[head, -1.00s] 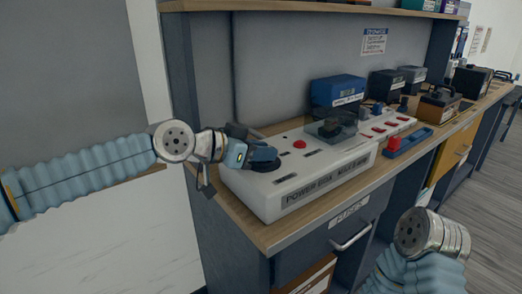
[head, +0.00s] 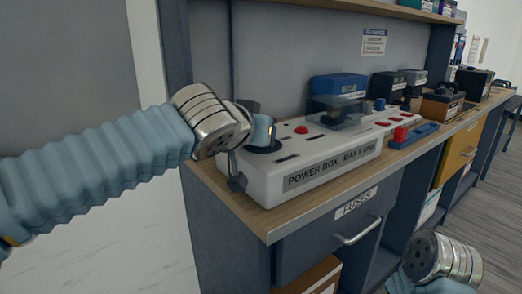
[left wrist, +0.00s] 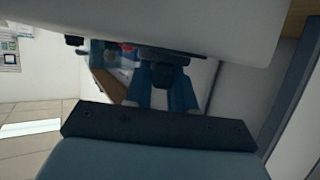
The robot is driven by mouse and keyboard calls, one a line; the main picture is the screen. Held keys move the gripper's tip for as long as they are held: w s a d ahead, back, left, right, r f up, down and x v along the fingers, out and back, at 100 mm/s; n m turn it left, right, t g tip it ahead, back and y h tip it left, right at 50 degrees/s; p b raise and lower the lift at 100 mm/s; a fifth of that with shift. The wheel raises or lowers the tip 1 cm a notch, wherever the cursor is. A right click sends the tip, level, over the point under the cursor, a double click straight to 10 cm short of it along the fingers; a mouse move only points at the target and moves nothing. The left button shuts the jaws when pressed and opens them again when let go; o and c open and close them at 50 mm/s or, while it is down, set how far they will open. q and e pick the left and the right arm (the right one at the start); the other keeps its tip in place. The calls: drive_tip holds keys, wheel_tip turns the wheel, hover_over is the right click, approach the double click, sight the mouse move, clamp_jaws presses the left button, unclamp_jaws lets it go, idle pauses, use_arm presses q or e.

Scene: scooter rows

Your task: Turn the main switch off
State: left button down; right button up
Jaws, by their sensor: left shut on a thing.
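The white power box (head: 330,172) stands on the near end of the wooden bench, with "POWER BOX" on its front. The main switch, a dark round knob (head: 266,147), is at the left end of its top. My left gripper (head: 262,134) is shut on the knob, reaching over it from the left. My wrist hides much of the gripper and part of the knob, so the switch's setting cannot be read. In the left wrist view a pale surface fills the top and the knob is not clearly seen. My right gripper is out of view.
A red button (head: 301,129) and a clear cover (head: 338,109) are on the box top. A blue box (head: 339,85) stands behind. A blue tray (head: 423,131) with a red part lies to the right. A shelf (head: 350,9) runs above the bench.

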use_arm(q)
drive_tip(key=shift+d+f+n+t+y+b, duration=0.1)
drive_tip(key=shift+f+n+t+y+b, duration=0.05)
drive_tip(key=shift+n+y+b, duration=0.4)
drive_tip(key=shift+d+f+n+t+y+b, duration=0.1)
drive_tip(key=shift+f+n+t+y+b, duration=0.05)
drive_tip(key=shift+n+y+b, duration=0.45)
drive_tip(key=shift+r+n+y, duration=0.1)
drive_tip(key=shift+n+y, duration=0.25)
drive_tip(key=shift+y, duration=0.3)
drive_tip(key=shift+r+n+y, duration=0.2)
drive_tip(key=shift+n+y, duration=0.6)
drive_tip(key=shift+y, duration=0.1)
drive_tip(key=shift+d+r+n+y, duration=0.1)
drive_tip(key=shift+n+y, duration=0.9)
drive_tip(key=shift+y, duration=0.2)
drive_tip(key=shift+n+y+p, duration=0.65)
drive_tip(key=shift+n+y, duration=0.15)
drive_tip(key=shift+y, duration=0.1)
drive_tip(key=n+g+y+p, duration=0.1)
drive_tip(key=n+y+p, duration=0.1)
drive_tip(key=shift+n+g+y, duration=0.3)
drive_tip(key=shift+y, duration=0.1)
drive_tip(key=shift+n+g+y+p, duration=0.3)
drive_tip(key=shift+n+y+p, duration=0.1)
drive_tip(key=shift+n+y, duration=0.1)
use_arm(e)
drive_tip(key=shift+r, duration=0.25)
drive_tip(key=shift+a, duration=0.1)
